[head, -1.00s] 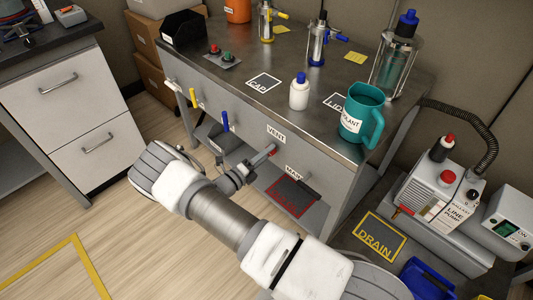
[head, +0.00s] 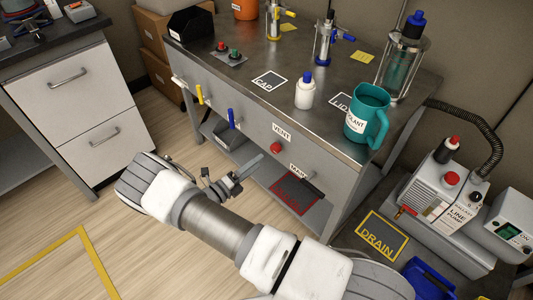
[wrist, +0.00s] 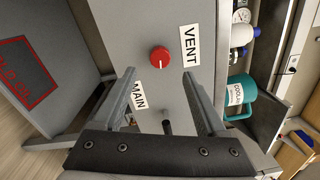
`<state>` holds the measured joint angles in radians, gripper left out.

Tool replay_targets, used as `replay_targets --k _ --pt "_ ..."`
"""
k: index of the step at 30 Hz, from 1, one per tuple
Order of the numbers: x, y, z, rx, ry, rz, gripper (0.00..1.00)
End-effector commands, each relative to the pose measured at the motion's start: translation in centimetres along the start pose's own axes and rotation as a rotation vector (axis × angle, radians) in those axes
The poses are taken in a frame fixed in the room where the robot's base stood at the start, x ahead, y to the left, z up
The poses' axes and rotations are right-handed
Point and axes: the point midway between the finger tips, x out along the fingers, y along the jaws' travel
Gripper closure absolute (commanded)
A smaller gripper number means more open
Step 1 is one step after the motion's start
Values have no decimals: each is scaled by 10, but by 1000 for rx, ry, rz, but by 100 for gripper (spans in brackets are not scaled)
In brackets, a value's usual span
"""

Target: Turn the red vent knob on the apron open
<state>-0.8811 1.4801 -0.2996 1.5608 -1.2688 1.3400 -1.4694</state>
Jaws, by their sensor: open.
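The red vent knob (head: 276,147) sits on the grey front apron of the bench, just below the VENT label (head: 282,131). In the wrist view the round red knob (wrist: 160,58) shows whole, beside the VENT label (wrist: 189,45), with a pale mark on its face. My gripper (head: 246,174) is open and empty, in front of the apron and to the lower left of the knob. In the wrist view my gripper's fingers (wrist: 158,76) stand apart, with the knob ahead, between and slightly beyond the tips. I see no contact with the knob.
The MAIN label (head: 299,171) and a dark handle (head: 313,188) are right of the knob. A blue lever (head: 232,118) and a yellow lever (head: 199,94) are on the left. A white bottle (head: 305,92) and a teal mug (head: 368,117) stand on the bench top above.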

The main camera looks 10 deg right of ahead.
Motion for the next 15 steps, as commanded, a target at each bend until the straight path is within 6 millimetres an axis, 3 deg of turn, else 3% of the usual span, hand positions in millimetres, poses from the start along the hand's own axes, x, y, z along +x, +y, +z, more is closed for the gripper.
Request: replay_targets --k 7,15 --pt "-60 0 1 0 -3 2 26" --pt "-93 0 0 -1 0 1 26"
